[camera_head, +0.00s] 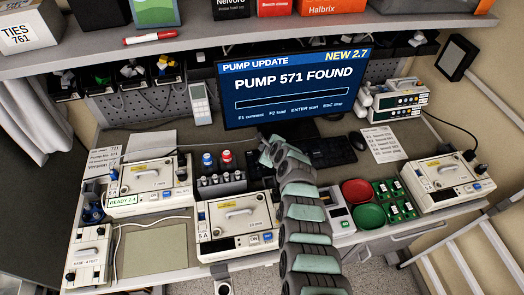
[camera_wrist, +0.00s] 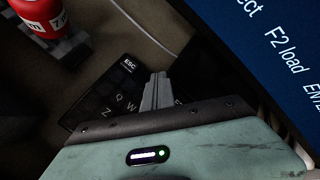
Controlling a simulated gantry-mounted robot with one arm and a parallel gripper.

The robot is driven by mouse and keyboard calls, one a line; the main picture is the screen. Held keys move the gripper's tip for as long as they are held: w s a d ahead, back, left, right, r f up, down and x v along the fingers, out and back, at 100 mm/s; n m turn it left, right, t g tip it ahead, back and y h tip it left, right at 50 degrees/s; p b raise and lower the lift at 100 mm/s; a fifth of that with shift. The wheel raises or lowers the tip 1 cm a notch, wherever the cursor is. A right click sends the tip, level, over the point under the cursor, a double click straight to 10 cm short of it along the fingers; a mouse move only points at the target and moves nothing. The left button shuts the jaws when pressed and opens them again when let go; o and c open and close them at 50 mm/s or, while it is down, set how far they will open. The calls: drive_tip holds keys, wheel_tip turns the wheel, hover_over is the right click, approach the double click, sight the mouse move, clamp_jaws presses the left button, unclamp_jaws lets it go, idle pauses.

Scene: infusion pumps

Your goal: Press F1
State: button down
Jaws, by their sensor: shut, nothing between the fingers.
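The black keyboard (camera_head: 335,152) lies on the desk under the monitor, partly hidden by my arm. In the wrist view the left end of the keyboard (camera_wrist: 112,88) shows the ESC key (camera_wrist: 128,66) and Q, W and Z keys. I cannot make out a key marked F1; my fingers cover part of the top row. My gripper (camera_wrist: 158,78) is shut and empty, its fingertips over the keys just right of ESC. Whether they touch a key I cannot tell. The monitor (camera_head: 293,88) reads "PUMP 571 FOUND", with "F1 connect" below an empty bar.
A rack with blue- and red-capped bottles (camera_head: 222,178) stands left of my arm; a red bottle (camera_wrist: 40,18) shows in the wrist view. Pumps (camera_head: 238,218) stand along the desk. Red and green bowls (camera_head: 368,216) are at right. The mouse (camera_head: 357,140) lies right of the keyboard.

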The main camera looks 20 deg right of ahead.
drive_tip(key=shift+r+p, duration=0.8)
drive_tip(key=shift+p, duration=0.2)
wheel_tip(320, 180, up, 5)
drive_tip(key=p, duration=0.5)
idle(1.7)
